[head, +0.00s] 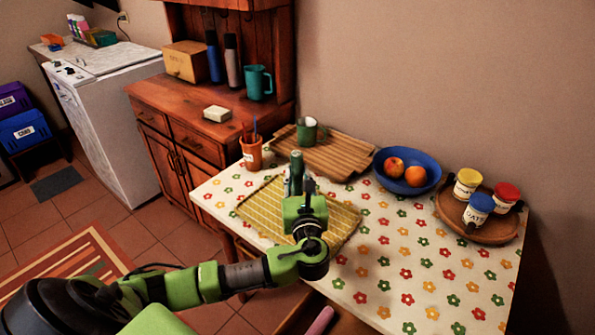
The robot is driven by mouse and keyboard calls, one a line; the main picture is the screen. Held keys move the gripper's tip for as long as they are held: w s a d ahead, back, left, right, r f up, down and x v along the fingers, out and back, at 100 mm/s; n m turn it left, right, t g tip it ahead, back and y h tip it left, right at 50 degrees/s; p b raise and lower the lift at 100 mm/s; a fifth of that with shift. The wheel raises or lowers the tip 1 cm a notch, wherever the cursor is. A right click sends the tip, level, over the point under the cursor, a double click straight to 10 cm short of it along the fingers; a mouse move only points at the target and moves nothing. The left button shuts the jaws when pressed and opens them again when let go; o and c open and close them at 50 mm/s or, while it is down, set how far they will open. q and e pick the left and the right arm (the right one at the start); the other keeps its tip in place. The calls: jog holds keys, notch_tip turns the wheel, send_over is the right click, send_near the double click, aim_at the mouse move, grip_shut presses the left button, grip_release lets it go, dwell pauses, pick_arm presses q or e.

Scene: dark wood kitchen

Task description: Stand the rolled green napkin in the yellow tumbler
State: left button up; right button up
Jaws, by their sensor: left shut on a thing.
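My left gripper (303,188) is over the yellow striped placemat (342,222) on the table. It is shut on the rolled green napkin (296,165), a dark green roll that stands up roughly upright from the fingers. The lower part of the napkin is hidden by the gripper. I cannot make out a yellow tumbler; the gripper and wrist cover part of the placemat. I cannot tell whether the napkin touches anything below. My right gripper is not in view.
Behind are a wooden board (345,158) with a green mug (307,131), and a blue bowl (408,185) of fruit. A round tray (497,232) with jars is at right. The front right tablecloth (430,285) is clear.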

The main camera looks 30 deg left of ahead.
pick_arm(q)
jog(key=shift+f, duration=0.6)
jog(key=o, duration=1)
jog(key=shift+o, duration=0.2)
jog(key=shift+s+d, duration=0.2)
jog(key=shift+s, duration=0.05)
jog(key=v, duration=1.1)
jog(key=shift+s, duration=0.2)
